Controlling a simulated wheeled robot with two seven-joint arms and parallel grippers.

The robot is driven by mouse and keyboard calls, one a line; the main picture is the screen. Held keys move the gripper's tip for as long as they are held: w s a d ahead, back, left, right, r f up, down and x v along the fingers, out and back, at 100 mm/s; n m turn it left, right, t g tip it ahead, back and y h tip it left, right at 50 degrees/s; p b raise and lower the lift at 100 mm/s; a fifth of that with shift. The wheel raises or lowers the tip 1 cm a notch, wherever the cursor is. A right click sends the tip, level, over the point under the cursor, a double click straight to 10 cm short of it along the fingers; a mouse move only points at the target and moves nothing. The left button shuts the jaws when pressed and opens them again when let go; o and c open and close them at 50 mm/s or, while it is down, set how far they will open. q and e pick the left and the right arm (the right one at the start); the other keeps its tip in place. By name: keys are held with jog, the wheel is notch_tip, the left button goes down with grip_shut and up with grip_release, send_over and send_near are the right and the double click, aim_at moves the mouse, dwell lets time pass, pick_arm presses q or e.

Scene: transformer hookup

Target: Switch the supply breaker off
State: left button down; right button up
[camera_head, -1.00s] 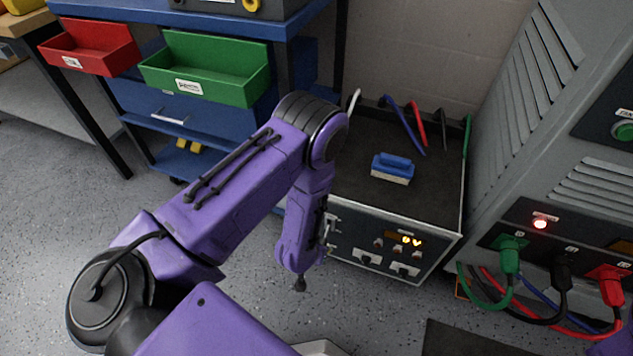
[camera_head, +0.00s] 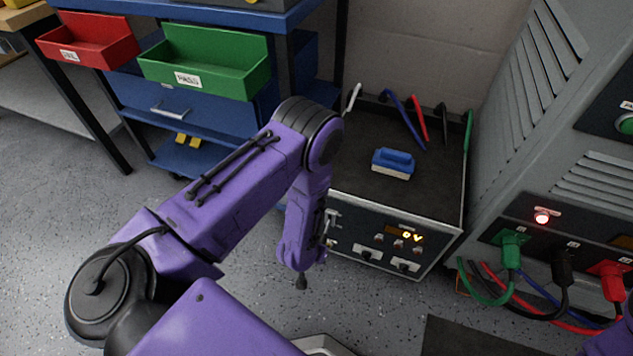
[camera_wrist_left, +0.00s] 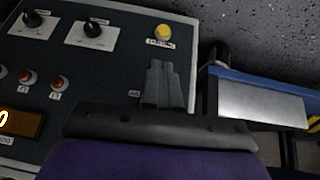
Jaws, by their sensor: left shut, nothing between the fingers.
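The supply unit (camera_head: 352,205) is a dark box with a black top, standing on the floor right of my left arm. Its front panel carries an amber display (camera_head: 412,238) reading 0 V, small orange buttons and two black rotary knobs on white plates. The left wrist view shows the panel upside down, with the knobs (camera_wrist_left: 93,28) and a round yellow part (camera_wrist_left: 163,33). My left gripper (camera_wrist_left: 161,70) is shut and empty, its grey fingers in front of the panel beside a partly covered label. I cannot make out the breaker; my fingers or wrist may cover it. The right gripper is not in view.
A blue-handled brush (camera_head: 393,163) and several coloured leads are on the unit's top. A grey cabinet (camera_head: 520,150) with a lit red lamp (camera_head: 542,216) and plugged cables stands right. A blue workbench with red and green bins (camera_head: 205,62) is behind my left arm.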

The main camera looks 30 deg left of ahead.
pick_arm(q)
jog(key=s+d+r+p, duration=0.1)
jog(key=s+r+p, duration=0.4)
jog(key=s, duration=0.6)
jog(key=shift+v, duration=0.75)
